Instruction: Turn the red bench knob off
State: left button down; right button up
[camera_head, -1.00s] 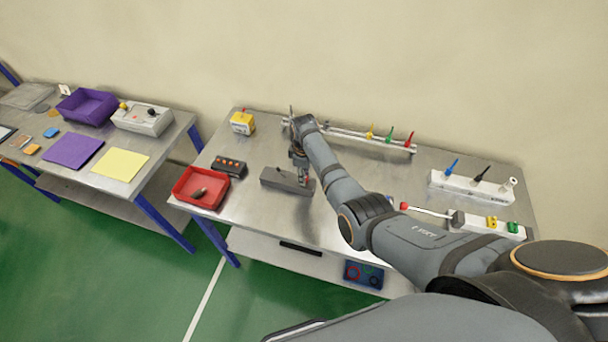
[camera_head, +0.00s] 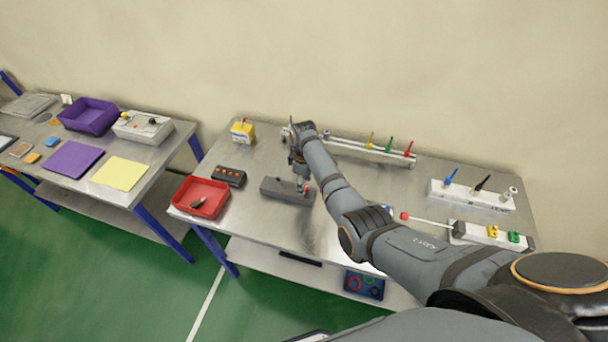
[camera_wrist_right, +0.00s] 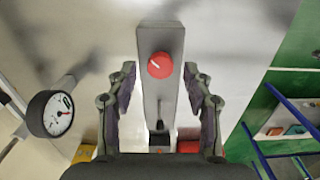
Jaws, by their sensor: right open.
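The red bench knob (camera_wrist_right: 160,65) is round and sits on top of a long grey box (camera_wrist_right: 172,38). In the head view the grey box (camera_head: 282,190) lies on the metal bench, with the red knob (camera_head: 306,187) small at its right end, partly hidden by my gripper. My right gripper (camera_wrist_right: 159,68) is open, its two fingers on either side of the knob and apart from it. In the head view the right gripper (camera_head: 301,180) points down over the box's right end. Which way the knob is turned cannot be told. My left gripper is not in view.
A red tray (camera_head: 188,207), a black box with buttons (camera_head: 229,176) and a yellow box (camera_head: 242,132) are left of the grey box. A rail with coloured levers (camera_head: 375,152) runs behind. A round gauge (camera_wrist_right: 50,113) shows near the gripper. White valve blocks (camera_head: 470,196) stand at right.

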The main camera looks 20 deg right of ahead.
notch_tip(320, 180, up, 11)
jog(key=shift+f, duration=0.15)
dwell(0.4)
